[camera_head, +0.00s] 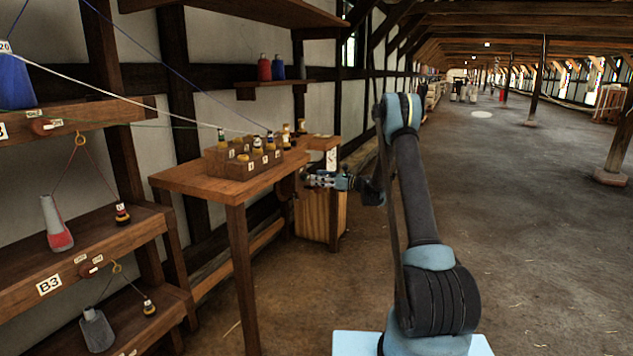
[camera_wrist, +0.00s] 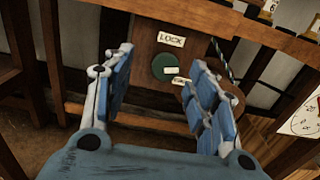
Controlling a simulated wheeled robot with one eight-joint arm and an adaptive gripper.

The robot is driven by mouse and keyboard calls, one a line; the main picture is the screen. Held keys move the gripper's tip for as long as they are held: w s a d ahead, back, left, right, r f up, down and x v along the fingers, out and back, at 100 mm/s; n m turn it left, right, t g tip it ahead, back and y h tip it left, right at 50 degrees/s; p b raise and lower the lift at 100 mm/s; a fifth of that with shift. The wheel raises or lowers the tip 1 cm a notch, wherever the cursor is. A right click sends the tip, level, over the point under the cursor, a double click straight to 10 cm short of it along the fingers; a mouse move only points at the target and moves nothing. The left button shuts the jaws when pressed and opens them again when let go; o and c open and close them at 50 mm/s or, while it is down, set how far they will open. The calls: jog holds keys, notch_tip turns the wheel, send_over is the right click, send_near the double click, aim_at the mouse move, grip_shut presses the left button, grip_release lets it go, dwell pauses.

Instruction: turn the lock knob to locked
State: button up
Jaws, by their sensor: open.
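The lock knob (camera_wrist: 161,66) is a round dark green disc on a brown wooden panel in the wrist view, with a small pale mark on its lower right. A "LOCK" label (camera_wrist: 171,40) is above it; a second label (camera_wrist: 183,82) below is partly hidden by a finger. My gripper (camera_wrist: 160,62) is open, its blue pads on either side of the knob in that picture; I cannot tell whether they touch it. In the head view my gripper (camera_head: 322,180) is beside the wooden table's right end, where I cannot make out the knob.
The wooden table (camera_head: 190,180) bears a compartmented wooden tray (camera_head: 231,168) with several bottles. A wooden cabinet (camera_head: 311,216) stands beyond my gripper. Shelves (camera_head: 60,257) with strung weights line the left wall. Open floor (camera_head: 530,220) lies to the right.

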jog(key=v, duration=1.4)
dwell(1.3)
jog(key=shift+d, duration=0.1)
jog(key=v, duration=1.2)
dwell(0.3)
